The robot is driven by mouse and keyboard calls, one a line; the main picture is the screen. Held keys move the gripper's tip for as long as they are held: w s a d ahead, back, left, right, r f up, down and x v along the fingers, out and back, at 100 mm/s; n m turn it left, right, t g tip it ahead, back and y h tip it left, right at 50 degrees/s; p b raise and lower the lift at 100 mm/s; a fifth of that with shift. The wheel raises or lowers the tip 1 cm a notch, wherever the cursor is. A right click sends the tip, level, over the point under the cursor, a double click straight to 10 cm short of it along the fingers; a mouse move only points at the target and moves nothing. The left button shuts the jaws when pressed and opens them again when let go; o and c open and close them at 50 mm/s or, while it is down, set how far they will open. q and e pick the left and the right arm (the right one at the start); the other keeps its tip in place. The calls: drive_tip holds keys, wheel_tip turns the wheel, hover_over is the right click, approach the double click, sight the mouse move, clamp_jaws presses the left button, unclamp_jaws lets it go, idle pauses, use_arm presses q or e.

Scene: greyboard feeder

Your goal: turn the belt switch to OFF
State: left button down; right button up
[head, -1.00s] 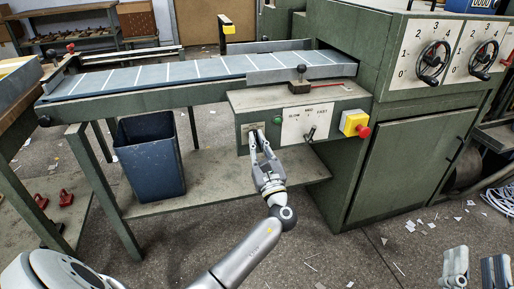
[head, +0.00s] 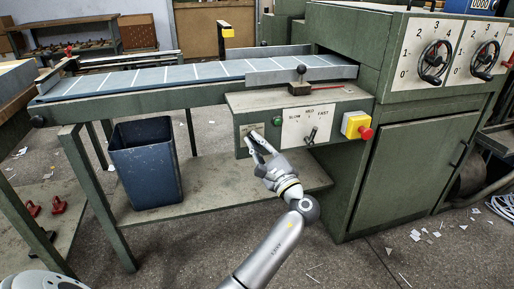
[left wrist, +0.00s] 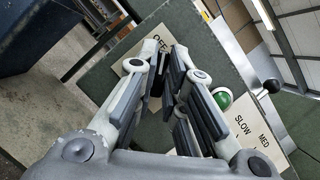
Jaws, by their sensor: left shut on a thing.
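The belt switch has a pale label plate (head: 252,128) at the left end of the green control box, below the conveyor. My left gripper (head: 253,139) reaches it from below right, fingers leaning up and left. In the left wrist view its pads (left wrist: 170,90) are closed around the dark switch knob (left wrist: 156,82), which they mostly hide. The knob's exact angle cannot be told. My right gripper is out of view.
Right of the switch are a green button (head: 277,121), a SLOW/MED/FAST plate (head: 294,130) with a lever, and a red stop button on a yellow box (head: 356,125). A blue bin (head: 146,165) stands on the shelf below the belt (head: 160,75).

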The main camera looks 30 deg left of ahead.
use_arm(q)
drive_tip(key=shift+n+g, duration=0.4)
drive_tip(key=shift+n, duration=0.4)
drive_tip(key=c, duration=1.5)
unclamp_jaws()
drive_tip(key=v, duration=1.2)
drive_tip(key=shift+f, duration=0.1)
